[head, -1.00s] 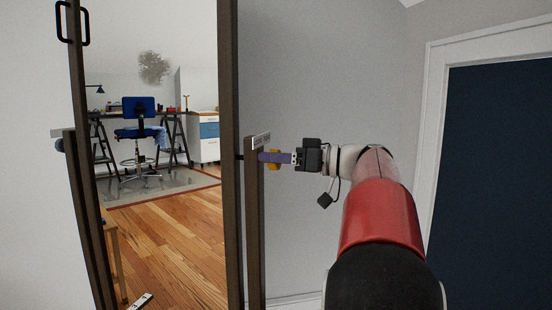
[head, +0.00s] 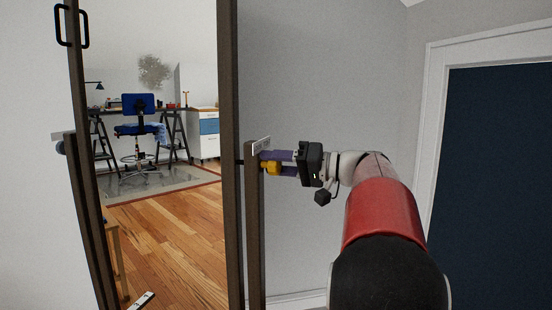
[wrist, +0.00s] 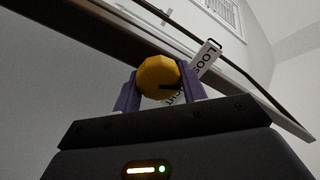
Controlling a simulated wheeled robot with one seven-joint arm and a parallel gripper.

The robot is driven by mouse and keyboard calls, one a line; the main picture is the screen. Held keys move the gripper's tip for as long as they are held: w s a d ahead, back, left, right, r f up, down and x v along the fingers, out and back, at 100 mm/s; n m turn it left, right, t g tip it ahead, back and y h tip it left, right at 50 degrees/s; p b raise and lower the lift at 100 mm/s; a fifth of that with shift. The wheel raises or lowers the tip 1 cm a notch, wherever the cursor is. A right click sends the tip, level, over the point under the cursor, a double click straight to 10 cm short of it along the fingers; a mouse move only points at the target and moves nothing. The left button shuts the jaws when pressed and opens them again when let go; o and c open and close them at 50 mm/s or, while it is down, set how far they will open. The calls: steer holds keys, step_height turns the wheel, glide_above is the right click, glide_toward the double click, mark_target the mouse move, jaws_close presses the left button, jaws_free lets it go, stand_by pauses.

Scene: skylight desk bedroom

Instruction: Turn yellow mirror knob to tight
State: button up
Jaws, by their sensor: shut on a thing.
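The yellow knob (head: 271,168) sits on the right post of the standing mirror's dark frame (head: 228,160). My gripper (head: 279,164) reaches it from the right, with its purple fingers shut on the knob. The label plate also shows in the head view (head: 261,145), too small to read.
The mirror glass reflects a desk, a blue chair (head: 138,118) and a wooden floor. A dark blue door (head: 500,180) with a white frame stands at the right. Bare grey wall (head: 320,80) lies behind my arm.

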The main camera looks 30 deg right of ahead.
steer(key=m+p, duration=0.2)
steer(key=m, duration=0.2)
steer(key=shift+d+r+m, duration=0.1)
steer(key=shift+m, duration=0.3)
steer(key=m+p, duration=0.2)
steer(key=m, duration=0.1)
steer(key=shift+m, duration=0.3)
steer(key=m, duration=0.2)
steer(key=m+p, duration=0.1)
steer(key=m, duration=0.1)
steer(key=shift+f, duration=0.35)
steer(key=shift+f+m, duration=0.1)
steer(key=shift+m, duration=2)
steer(key=o, duration=1)
steer(key=shift+c, duration=0.2)
